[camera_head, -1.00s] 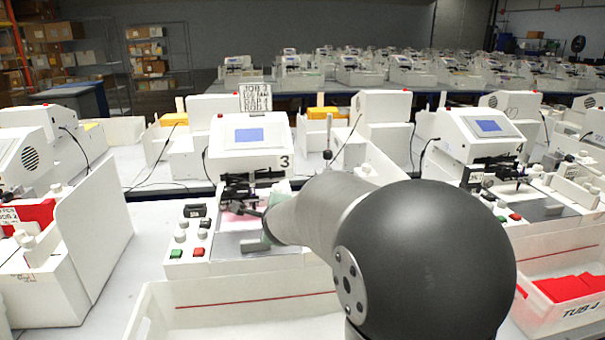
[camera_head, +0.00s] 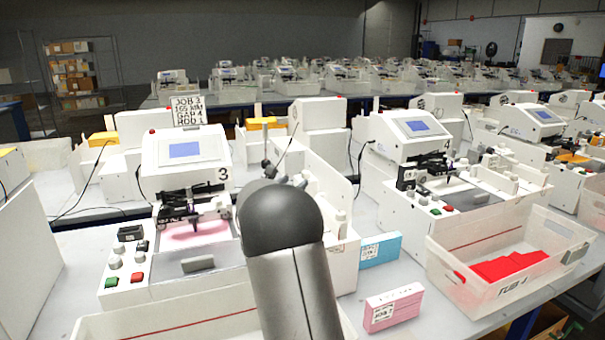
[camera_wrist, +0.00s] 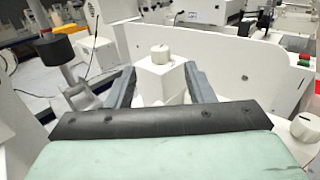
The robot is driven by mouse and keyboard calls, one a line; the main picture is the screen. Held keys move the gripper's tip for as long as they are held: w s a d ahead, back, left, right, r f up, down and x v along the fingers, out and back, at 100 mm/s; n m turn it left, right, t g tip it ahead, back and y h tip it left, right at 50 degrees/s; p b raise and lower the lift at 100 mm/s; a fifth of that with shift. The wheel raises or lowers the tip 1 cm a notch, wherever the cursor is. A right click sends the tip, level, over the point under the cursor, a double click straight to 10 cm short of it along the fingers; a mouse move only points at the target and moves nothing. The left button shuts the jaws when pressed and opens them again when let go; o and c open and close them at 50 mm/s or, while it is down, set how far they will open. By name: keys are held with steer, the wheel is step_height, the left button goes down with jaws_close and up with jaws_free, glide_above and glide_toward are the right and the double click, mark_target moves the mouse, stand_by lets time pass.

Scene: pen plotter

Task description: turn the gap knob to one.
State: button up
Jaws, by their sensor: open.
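In the wrist view, a round off-white knob (camera_wrist: 160,54) with a mark on its top stands on a white block (camera_wrist: 160,82). My gripper (camera_wrist: 159,69) is open, with its two grey fingers apart on either side of this block and knob. I cannot see finger contact. A second white knob (camera_wrist: 304,127) shows at the lower right. No label or scale is readable, so I cannot tell which knob is the gap knob. In the head view, machine 3 (camera_head: 183,150) stands ahead, and my arm hides my gripper there.
A card (camera_head: 187,111) on machine 3 reads JOB 3, with a GAP 4 line. A green button (camera_head: 111,282) and red button (camera_head: 137,277) sit at its left. A white wall (camera_wrist: 215,62) stands behind the knob. Pink (camera_head: 393,308) and blue (camera_head: 380,249) boxes lie right of my arm.

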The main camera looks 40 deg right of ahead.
mark_target(304, 174)
steer(key=p+x, duration=0.1)
steer(key=x, duration=0.5)
steer(key=shift+w+d, duration=0.15)
steer(key=shift+d, duration=0.2)
steer(key=c, duration=1)
